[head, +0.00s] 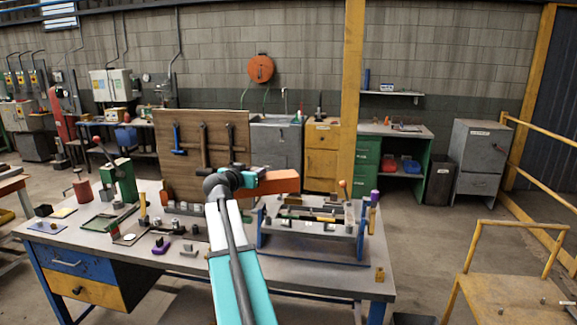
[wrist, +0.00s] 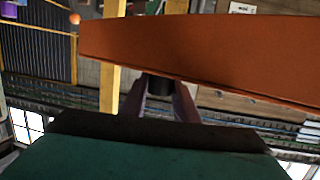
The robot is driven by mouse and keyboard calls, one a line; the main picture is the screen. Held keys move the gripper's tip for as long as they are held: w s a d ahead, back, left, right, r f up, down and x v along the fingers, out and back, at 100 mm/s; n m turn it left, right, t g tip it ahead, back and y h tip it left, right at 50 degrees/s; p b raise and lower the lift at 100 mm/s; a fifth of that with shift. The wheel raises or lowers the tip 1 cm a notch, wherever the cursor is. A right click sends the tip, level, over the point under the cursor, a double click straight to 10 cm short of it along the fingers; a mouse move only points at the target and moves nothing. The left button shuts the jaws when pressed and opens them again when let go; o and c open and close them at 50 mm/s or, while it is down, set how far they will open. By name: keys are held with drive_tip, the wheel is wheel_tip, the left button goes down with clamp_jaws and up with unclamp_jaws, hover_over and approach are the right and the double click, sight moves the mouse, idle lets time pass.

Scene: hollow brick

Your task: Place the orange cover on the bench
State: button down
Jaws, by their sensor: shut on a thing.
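The orange cover (head: 272,182) is a long box-like piece held in the air above the bench (head: 318,279) in the head view. It spans the upper part of the wrist view (wrist: 205,55), slightly tilted there. My gripper (head: 240,181) is shut on the cover near its left end in the head view. In the wrist view my gripper's fingers (wrist: 160,98) reach up to the cover's lower edge, and their tips are hidden by it. The bench has a grey top, blue legs and a yellow drawer.
A blue-framed fixture (head: 312,233) with several small parts stands on the bench's right. A wooden tool board (head: 187,150) with hammers rises behind. A green press (head: 122,182) and loose parts occupy the left. The bench's front strip is mostly bare. A yellow post (head: 351,90) stands behind.

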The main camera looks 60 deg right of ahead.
drive_tip(key=w+a+f+n+t+y+p, duration=0.1)
drive_tip(key=w+a+f+n+t+y, duration=0.15)
drive_tip(key=w+a, duration=0.55)
drive_tip(key=w+a+f+n+t+y, duration=0.1)
drive_tip(key=w+a+n+t, duration=0.3)
drive_tip(key=a, duration=0.8)
drive_tip(key=w+a+f+n+t+y+p, duration=0.1)
drive_tip(key=w+a+f+y, duration=0.1)
drive_tip(key=w+a, duration=0.7)
drive_tip(key=a+r+n+t+y+p, duration=0.1)
drive_tip(key=a+n+t+y, duration=0.3)
drive_tip(key=a, duration=2.9)
drive_tip(key=shift+a+n+y, duration=0.3)
drive_tip(key=shift+n+y, duration=1.55)
drive_tip(key=shift+y, duration=1.1)
drive_tip(key=shift+t, duration=0.25)
drive_tip(key=shift+d, duration=0.1)
